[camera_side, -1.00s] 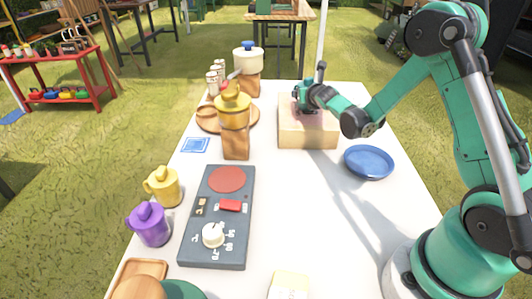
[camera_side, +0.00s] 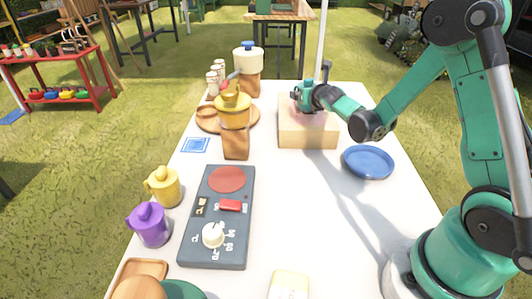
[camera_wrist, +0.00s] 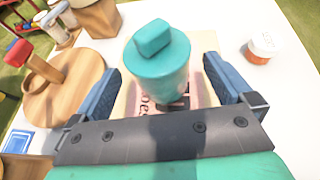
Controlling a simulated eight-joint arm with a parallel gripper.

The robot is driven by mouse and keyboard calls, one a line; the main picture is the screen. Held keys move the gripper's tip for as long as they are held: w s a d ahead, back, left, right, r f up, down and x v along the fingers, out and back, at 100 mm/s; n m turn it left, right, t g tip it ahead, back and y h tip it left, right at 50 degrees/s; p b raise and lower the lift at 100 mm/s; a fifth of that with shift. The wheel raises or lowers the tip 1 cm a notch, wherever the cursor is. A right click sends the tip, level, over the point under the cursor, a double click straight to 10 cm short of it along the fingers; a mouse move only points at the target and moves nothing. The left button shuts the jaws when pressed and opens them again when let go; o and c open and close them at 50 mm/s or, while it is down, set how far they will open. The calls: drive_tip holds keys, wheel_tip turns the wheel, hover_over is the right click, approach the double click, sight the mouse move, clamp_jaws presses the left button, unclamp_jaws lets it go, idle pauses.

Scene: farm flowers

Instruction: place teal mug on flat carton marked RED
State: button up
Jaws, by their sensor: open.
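The teal mug (camera_wrist: 160,75) stands upright over the flat carton between my two fingers in the wrist view, with a block-like teal part on top. My gripper (camera_wrist: 160,66) is open, with a blue finger on each side of the mug and visible gaps. In the side view my gripper (camera_side: 311,94) is over the carton and largely hides the mug.
A blue plate (camera_side: 368,162) lies right of the carton. A yellow pot on a wooden block (camera_side: 235,145) and a round wooden board (camera_side: 206,122) are to its left. The grey control panel (camera_side: 217,255), yellow mug (camera_side: 164,187) and purple mug (camera_side: 150,225) are nearer. The centre-right table is clear.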

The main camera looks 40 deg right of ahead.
drive_tip(key=v, duration=0.8)
drive_tip(key=shift+s+a+r, duration=0.15)
drive_tip(key=shift+s, duration=0.1)
drive_tip(key=s+a+m+g+y, duration=0.1)
drive_tip(key=s+a+m+y, duration=0.1)
drive_tip(key=a+m, duration=0.3)
drive_tip(key=s+a+r+m+g+y, duration=0.1)
drive_tip(key=s+a+m+y, duration=0.2)
drive_tip(key=m, duration=1.1)
drive_tip(key=s+a+m+g+y, duration=0.1)
drive_tip(key=s+a+m+y, duration=0.2)
drive_tip(key=a+m, duration=0.4)
drive_tip(key=s+m, duration=0.1)
drive_tip(key=m, duration=0.1)
drive_tip(key=shift+s+r+m+g, duration=0.25)
drive_tip(key=shift+s+m+g, duration=0.1)
drive_tip(key=shift+m+g, duration=0.05)
